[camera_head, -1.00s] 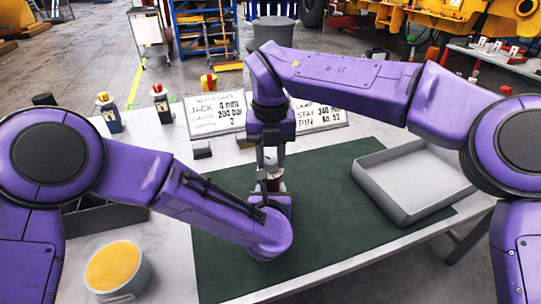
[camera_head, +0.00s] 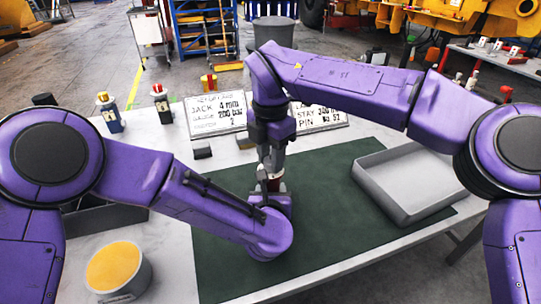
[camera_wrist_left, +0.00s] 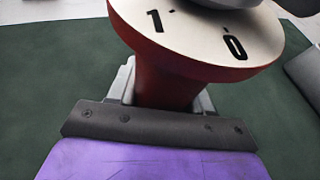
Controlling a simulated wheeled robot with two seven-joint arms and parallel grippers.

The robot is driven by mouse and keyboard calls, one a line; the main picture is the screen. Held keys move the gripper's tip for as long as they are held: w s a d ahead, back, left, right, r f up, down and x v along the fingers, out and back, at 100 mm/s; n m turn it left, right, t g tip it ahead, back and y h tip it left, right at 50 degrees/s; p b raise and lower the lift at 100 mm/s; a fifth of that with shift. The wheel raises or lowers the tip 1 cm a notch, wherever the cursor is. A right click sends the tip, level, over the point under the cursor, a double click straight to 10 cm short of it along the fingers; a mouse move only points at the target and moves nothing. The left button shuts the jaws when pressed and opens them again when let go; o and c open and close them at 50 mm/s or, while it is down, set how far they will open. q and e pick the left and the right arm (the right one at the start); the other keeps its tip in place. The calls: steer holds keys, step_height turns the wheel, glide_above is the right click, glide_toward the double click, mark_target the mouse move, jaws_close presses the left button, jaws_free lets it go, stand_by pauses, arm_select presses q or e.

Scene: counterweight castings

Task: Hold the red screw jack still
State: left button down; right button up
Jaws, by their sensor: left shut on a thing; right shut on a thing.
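The red screw jack (camera_wrist_left: 168,82) stands on the dark green mat (camera_head: 330,180), with a pale round dial (camera_wrist_left: 205,38) on top that shows the digits 1 and 0. In the head view only a small part of the jack (camera_head: 271,184) shows between my grippers. My left gripper (camera_wrist_left: 164,95) is shut on its red body, one grey finger on each side. My right gripper (camera_head: 271,172) comes down from above and is shut at the top of the jack. The exact contact there is hidden.
A grey tray (camera_head: 455,207) lies at the right of the mat. A tub with yellow contents (camera_head: 114,268) stands at front left, near a dark bin (camera_head: 100,222). Signs (camera_head: 216,113), small bottle-like items (camera_head: 108,112) and a dark block (camera_head: 202,151) are at the back.

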steer(key=shift+s+m, duration=0.1)
steer(key=shift+m, duration=0.5)
steer(key=o, duration=0.8)
steer(key=shift+c, duration=0.2)
step_height(320, 180, up, 12)
arm_select(q)
steer(key=shift+c, duration=2)
jaws_free()
